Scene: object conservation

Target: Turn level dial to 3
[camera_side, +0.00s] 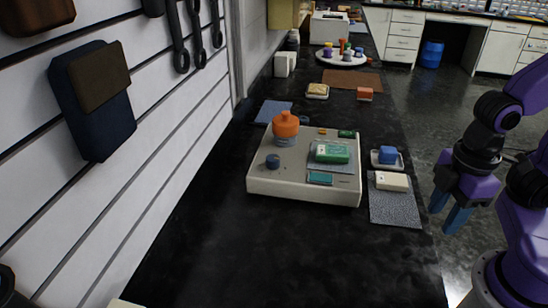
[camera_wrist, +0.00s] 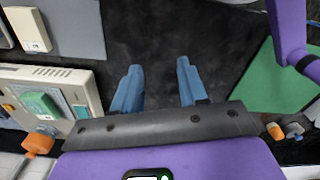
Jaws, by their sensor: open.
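A beige box-shaped device (camera_side: 262,185) stands on the black counter in the side view. On its top are a small dark blue knob (camera_side: 272,161) at the left and an orange-topped piece (camera_side: 285,126) on a grey-blue base behind it. I cannot tell which part is the level dial, and no dial numbers are legible. A teal panel (camera_side: 320,178) is near its front edge. My gripper (camera_side: 448,212) is open and empty, right of the counter and well apart from the device. In the wrist view, my gripper's (camera_wrist: 159,68) fingers are spread, with the device (camera_wrist: 84,76) at the left.
A green block (camera_side: 332,152) lies on a grey pad on the device. Right of the device are a blue block (camera_side: 388,154) on a small tray and a cream block (camera_side: 392,181) on a grey mat (camera_side: 398,211). A wall with hanging tools borders the left. The front counter is clear.

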